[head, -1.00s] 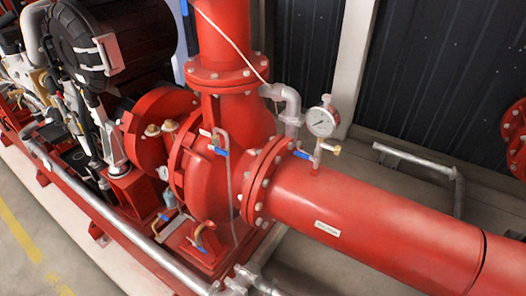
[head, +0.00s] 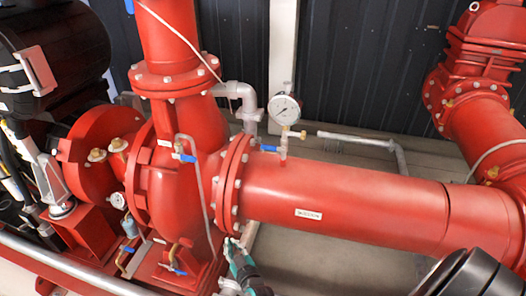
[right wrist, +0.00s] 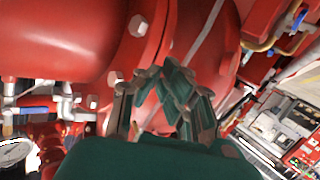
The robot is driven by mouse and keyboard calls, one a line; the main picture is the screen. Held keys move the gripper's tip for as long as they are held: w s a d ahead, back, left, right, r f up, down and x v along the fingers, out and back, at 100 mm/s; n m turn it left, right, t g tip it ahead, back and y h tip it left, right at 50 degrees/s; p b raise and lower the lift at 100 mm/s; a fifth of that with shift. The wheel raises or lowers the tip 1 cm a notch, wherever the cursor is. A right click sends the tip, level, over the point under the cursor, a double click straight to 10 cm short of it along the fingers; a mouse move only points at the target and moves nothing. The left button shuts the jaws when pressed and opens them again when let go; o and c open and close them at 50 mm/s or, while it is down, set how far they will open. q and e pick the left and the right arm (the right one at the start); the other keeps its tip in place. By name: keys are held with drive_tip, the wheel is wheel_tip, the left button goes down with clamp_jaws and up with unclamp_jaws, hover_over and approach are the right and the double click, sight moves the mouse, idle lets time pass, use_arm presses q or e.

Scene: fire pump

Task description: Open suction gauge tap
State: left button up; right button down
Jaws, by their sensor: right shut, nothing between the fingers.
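The suction gauge (head: 284,108) is a round white dial on a thin stem above the red suction pipe (head: 350,205). Its tap's blue handle (head: 268,148) points left from the stem, towards the flange. My right gripper (head: 236,250) is dark green, shut and empty. It is in front of and below the pipe's flange, well apart from the tap. In the right wrist view the gripper (right wrist: 160,90) is close to the bolted flange (right wrist: 135,50). A gauge face (right wrist: 14,152) shows at the lower left edge there. My left gripper is not in view.
Another blue-handled valve (head: 185,157) sits on the pump casing (head: 180,200), left of the flange (head: 232,185). A grey elbow pipe (head: 240,92) rises behind the flange. A grey rail (head: 75,270) runs along the front left.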

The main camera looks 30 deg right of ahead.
drive_tip(key=w+d+r, duration=0.1)
drive_tip(key=r, duration=0.1)
drive_tip(key=w+r+m+t+h, duration=0.1)
drive_tip(key=r, duration=0.1)
drive_tip(key=w+d+r+h, duration=0.1)
drive_tip(key=w+r, duration=0.1)
drive_tip(key=r, duration=0.1)
drive_tip(key=shift+d+t+b, duration=0.35)
drive_tip(key=shift+t, duration=0.05)
drive_tip(key=d+r+m+g+h+b, duration=0.1)
drive_tip(key=d+r+m+h, duration=0.3)
drive_tip(key=r, duration=0.6)
drive_tip(key=d+r+m+g+h+b, duration=0.1)
drive_tip(key=d+r+m+h, duration=0.4)
drive_tip(key=d+r+h, duration=0.2)
wheel_tip(320, 180, up, 3)
drive_tip(key=shift+f+g+h, duration=0.15)
drive_tip(key=shift+g+h, duration=0.25)
drive_tip(key=shift+h, duration=0.2)
drive_tip(key=shift+w, duration=0.1)
